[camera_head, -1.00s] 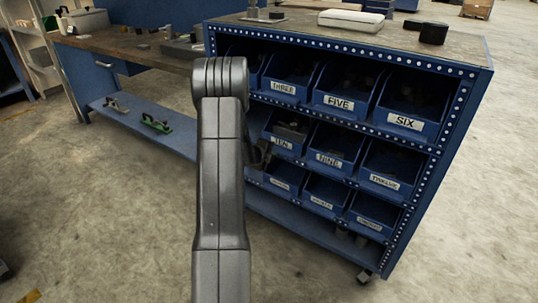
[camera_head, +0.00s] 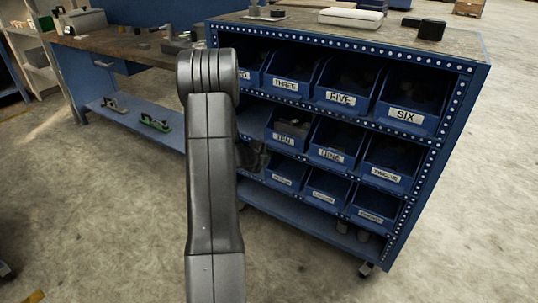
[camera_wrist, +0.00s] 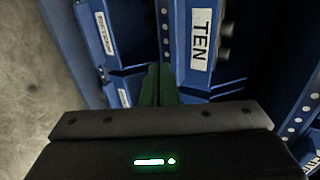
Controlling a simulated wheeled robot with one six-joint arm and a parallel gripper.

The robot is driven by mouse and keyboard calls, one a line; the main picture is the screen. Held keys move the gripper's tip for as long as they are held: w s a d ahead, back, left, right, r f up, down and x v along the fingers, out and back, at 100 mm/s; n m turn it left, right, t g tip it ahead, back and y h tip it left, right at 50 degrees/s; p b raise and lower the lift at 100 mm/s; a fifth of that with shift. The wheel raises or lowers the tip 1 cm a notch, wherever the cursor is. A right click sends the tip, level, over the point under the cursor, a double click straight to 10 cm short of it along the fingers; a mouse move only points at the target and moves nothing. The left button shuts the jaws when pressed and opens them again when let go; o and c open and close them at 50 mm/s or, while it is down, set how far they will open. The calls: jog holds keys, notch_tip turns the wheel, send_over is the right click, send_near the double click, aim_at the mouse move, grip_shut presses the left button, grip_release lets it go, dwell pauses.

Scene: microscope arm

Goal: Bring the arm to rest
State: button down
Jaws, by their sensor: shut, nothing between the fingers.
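My arm rises through the middle of the head view, in front of the blue bin cabinet (camera_head: 440,150). My gripper (camera_head: 262,158) is only partly visible there, beside the arm and near the bin labelled TEN (camera_head: 287,130). In the wrist view my gripper's greenish fingers (camera_wrist: 159,85) are together and empty. They point toward the cabinet front, just left of the TEN bin (camera_wrist: 200,45). I cannot tell whether the fingers touch the cabinet.
A workbench (camera_head: 120,47) with a lower shelf stands at the left; a green tool (camera_head: 155,123) lies on that shelf. The floor in front is clear.

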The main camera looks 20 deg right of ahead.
jog(key=v, duration=0.7)
jog(key=shift+p, duration=0.45)
